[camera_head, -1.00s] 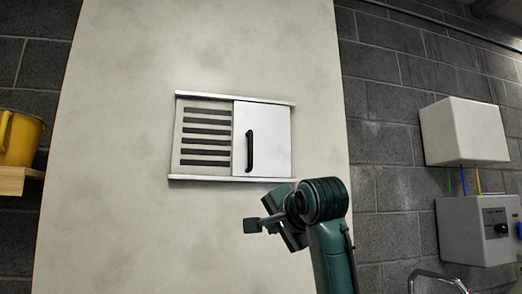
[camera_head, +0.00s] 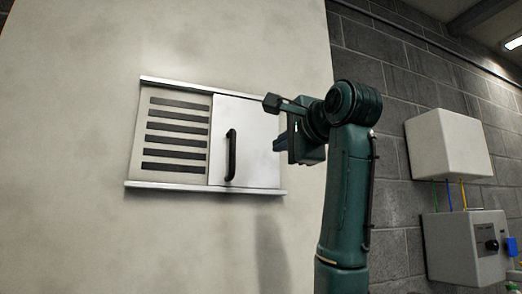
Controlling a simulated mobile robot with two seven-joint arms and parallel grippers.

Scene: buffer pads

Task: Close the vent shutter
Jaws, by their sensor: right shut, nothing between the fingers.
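The vent shutter (camera_head: 260,150) is a white sliding panel with a black vertical handle (camera_head: 232,155). It sits at the right side of its frame, between an upper and a lower metal rail. The slotted vent (camera_head: 175,140) to its left is uncovered, with several dark slots showing. My right gripper (camera_head: 275,124) is shut and empty. In the picture it overlaps the right part of the shutter panel, to the right of the handle. I cannot tell whether it touches the panel. My left gripper is not in view.
The pale wall panel (camera_head: 80,80) around the vent is bare. At the right, a white box (camera_head: 447,143) and a grey control box (camera_head: 465,245) with a black knob are mounted on the dark block wall (camera_head: 395,75), joined by coloured cables.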

